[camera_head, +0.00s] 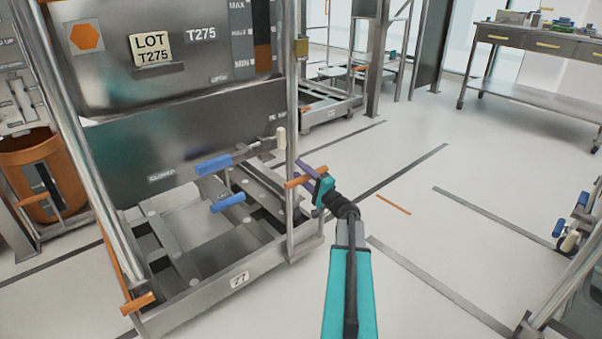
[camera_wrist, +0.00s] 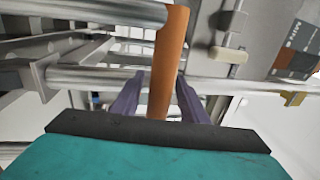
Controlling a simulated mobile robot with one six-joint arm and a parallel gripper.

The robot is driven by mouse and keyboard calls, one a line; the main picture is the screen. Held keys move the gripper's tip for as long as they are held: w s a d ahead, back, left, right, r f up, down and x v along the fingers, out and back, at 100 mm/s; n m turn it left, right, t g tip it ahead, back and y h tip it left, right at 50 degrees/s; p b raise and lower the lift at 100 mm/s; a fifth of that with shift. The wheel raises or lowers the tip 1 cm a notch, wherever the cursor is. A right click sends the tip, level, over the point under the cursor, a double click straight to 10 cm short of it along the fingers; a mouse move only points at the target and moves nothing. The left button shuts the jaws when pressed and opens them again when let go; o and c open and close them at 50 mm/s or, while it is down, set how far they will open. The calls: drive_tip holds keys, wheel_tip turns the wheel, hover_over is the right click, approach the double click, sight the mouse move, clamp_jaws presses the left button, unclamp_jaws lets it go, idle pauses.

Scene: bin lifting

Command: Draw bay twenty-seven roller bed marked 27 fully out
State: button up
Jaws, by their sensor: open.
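The roller bed (camera_head: 190,306) is a low steel frame with a white 27 plate (camera_head: 239,280) on its front rail. It carries upright posts with orange handles, one at the right (camera_head: 305,178) and one at the lower left (camera_head: 137,303). My gripper (camera_head: 308,171) is at the right orange handle, its teal arm reaching up from the bottom of the picture. In the wrist view, the orange handle (camera_wrist: 168,65) runs between the two purple fingers of my gripper (camera_wrist: 155,95). The fingers are open; contact with the handle is unclear.
A large steel bin (camera_head: 170,125) labelled LOT T275 stands over the bed, with blue-gripped levers (camera_head: 228,202) below it. An orange bin (camera_head: 42,175) is at the left. Clear floor (camera_head: 400,190) lies to the right, before a workbench (camera_head: 535,45). Another frame (camera_head: 570,270) edges in lower right.

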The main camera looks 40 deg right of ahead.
drive_tip(key=p+v, duration=0.4)
drive_tip(key=v, duration=0.9)
drive_tip(key=shift+s, duration=0.4)
drive_tip(key=shift+a+f, duration=0.1)
